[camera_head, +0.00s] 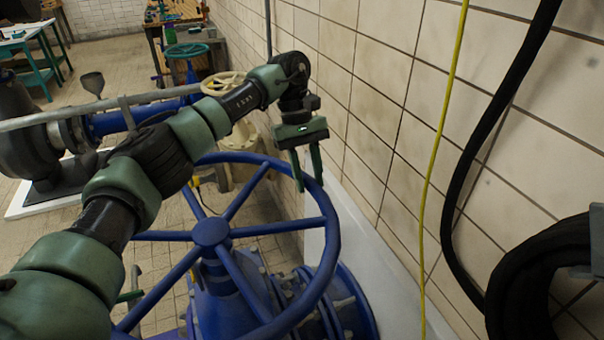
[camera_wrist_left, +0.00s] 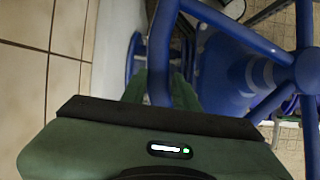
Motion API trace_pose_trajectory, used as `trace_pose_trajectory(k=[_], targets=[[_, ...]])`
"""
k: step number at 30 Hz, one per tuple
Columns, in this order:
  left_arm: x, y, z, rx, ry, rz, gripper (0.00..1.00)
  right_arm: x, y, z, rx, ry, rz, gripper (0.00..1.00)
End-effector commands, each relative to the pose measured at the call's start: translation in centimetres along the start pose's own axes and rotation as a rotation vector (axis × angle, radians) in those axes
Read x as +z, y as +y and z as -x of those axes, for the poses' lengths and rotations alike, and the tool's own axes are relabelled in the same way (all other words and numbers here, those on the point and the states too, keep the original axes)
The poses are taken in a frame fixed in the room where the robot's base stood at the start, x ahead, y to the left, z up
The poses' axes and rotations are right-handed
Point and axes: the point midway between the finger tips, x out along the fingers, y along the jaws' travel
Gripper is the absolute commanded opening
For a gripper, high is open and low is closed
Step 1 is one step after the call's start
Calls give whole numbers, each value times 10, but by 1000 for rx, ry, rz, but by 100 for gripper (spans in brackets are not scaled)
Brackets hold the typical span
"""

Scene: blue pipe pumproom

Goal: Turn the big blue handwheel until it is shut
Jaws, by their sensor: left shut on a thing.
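The big blue handwheel (camera_head: 211,232) lies roughly level on a blue valve body (camera_head: 235,295) in the lower middle of the head view. Its hub and spokes also show at the right of the left wrist view (camera_wrist_left: 309,70). My left gripper (camera_head: 308,180) reaches over the wheel from the left and points down at the far right part of the rim. Its green fingers are shut on the rim, one on each side. In the left wrist view the rim (camera_wrist_left: 160,60) runs between the fingers, which are partly hidden by the gripper body. My right gripper is not in view.
A tiled wall (camera_head: 400,110) stands close on the right, with a yellow cable (camera_head: 440,150) and a thick black hose (camera_head: 490,120). A cream handwheel (camera_head: 223,83) and a teal one (camera_head: 186,50) stand farther back. A blue pipe and dark pump (camera_head: 30,145) are at the left.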

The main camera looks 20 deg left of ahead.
Motion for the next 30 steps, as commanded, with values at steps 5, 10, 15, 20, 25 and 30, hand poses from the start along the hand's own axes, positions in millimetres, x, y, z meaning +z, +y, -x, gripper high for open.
trace_pose_trajectory(k=[5, 10, 15, 20, 25, 30], targets=[[4, 4, 2, 6, -1, -20, 0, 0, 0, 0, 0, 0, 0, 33], [4, 4, 2, 6, -1, -19, 0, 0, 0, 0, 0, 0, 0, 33], [4, 4, 1, 6, 0, -17, 49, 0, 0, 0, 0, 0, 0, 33], [3, 2, 0, 2, -1, -13, 49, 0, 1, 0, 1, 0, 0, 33], [2, 1, 1, 0, 0, -10, 49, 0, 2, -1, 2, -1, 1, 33], [1, 3, 18, 2, 2, -9, 49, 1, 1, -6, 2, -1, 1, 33]])
